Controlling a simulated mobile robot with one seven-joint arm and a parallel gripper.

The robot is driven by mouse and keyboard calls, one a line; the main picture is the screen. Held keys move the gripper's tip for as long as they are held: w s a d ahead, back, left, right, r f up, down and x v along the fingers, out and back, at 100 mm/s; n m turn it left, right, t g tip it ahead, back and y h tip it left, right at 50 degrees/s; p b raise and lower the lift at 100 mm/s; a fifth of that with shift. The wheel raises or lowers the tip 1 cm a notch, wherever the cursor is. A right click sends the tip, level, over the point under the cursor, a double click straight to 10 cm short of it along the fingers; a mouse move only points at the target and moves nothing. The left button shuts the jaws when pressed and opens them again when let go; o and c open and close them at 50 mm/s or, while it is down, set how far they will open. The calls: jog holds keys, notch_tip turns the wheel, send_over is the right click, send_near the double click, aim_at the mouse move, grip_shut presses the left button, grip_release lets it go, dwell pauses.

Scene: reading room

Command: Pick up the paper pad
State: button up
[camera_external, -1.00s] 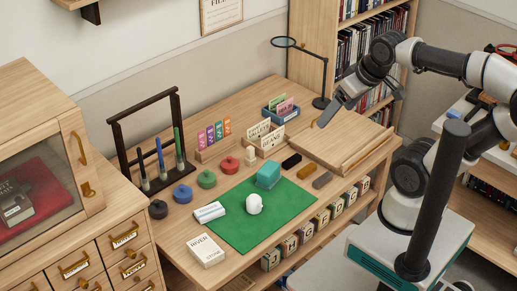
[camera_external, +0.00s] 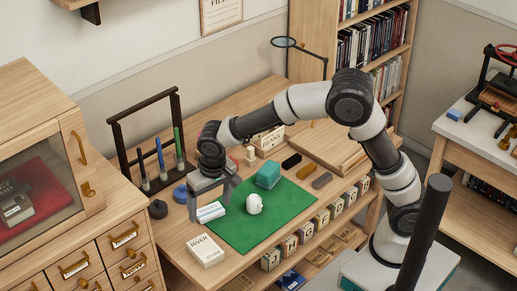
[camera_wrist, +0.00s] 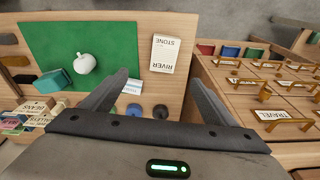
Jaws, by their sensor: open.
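The small white block that looks like the paper pad (camera_external: 211,212) lies on the desk at the left edge of the green mat. Its lettering is too small to read. My gripper (camera_external: 211,203) points down over it, open, with one finger to each side in the external view; I cannot tell whether they touch it. In the wrist view my open fingers (camera_wrist: 158,82) frame a gap, and the pad (camera_wrist: 131,88) shows beside the left finger, partly hidden by it.
A River Stone box (camera_external: 206,250) lies in front of the pad. The green mat (camera_external: 245,235) holds a white rounded object (camera_external: 254,204) and a teal block (camera_external: 268,176). Round discs (camera_external: 158,209) and a dark rack with sticks (camera_external: 113,150) stand at left.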

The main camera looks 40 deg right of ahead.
notch_tip(320, 180, down, 3)
jog(key=a, duration=0.2)
jog(key=b, duration=0.2)
send_over(206, 245)
jog(key=s, duration=0.1)
jog(key=f, duration=1.1)
jog(key=shift+s+a, duration=0.2)
jog(key=shift+w+d+f, duration=0.1)
jog(key=shift+w+f, duration=0.1)
jog(key=shift+f, duration=0.8)
jog(key=shift+w+d+f, duration=0.1)
jog(key=shift+w+f, duration=0.1)
jog(key=shift+f, duration=0.75)
jog(key=shift+w+f, duration=0.2)
jog(key=shift+f, duration=0.8)
jog(key=shift+r, duration=0.1)
jog(key=c, duration=1.2)
